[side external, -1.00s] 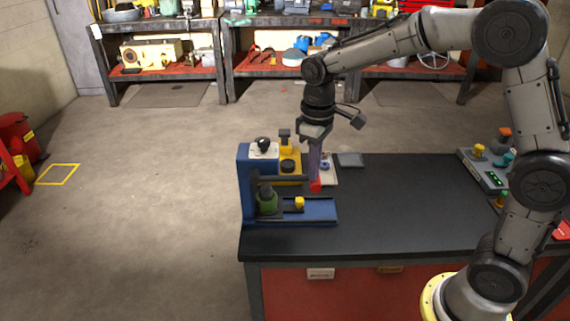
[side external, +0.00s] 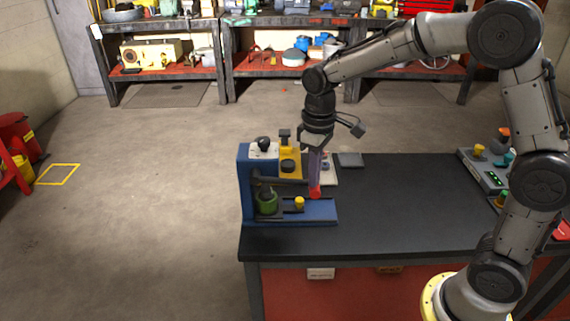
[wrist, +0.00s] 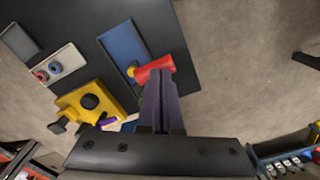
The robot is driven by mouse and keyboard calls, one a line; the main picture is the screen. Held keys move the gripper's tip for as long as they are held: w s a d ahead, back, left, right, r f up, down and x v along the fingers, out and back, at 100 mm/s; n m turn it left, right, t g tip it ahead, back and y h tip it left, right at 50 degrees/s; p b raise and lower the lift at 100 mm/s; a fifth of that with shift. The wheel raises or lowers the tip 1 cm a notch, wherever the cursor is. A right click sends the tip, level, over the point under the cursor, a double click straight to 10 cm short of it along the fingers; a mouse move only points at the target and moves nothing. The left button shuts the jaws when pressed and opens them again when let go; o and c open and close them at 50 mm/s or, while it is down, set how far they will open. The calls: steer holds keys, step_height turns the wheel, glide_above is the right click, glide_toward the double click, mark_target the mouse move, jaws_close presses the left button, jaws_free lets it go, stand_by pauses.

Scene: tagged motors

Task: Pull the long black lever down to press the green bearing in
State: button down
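The blue press (side external: 243,190) stands at the table's left end. Its long black lever (side external: 285,182) slopes down to the right and ends in a red grip (side external: 315,192). The green bearing (side external: 267,205) sits under the lever on the left, with a dark part directly above it; how deep it sits I cannot tell. My gripper (side external: 316,183) points down with its fingers together, tips at the top of the red grip. In the wrist view the red grip (wrist: 155,68) lies across the ends of the shut fingers, not visibly between them.
A yellow knob (side external: 299,203) is on the press base just left of the red grip. A yellow fixture (side external: 291,160) with a black knob stands behind the lever. A grey plate (side external: 350,160) lies at the back. The table (side external: 400,210) to the right is mostly clear.

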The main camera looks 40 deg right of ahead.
steer(key=shift+s+f, duration=0.1)
steer(key=shift+f, duration=0.35)
steer(key=shift+r, duration=0.15)
stand_by(0.4)
step_height(320, 180, up, 13)
stand_by(1.4)
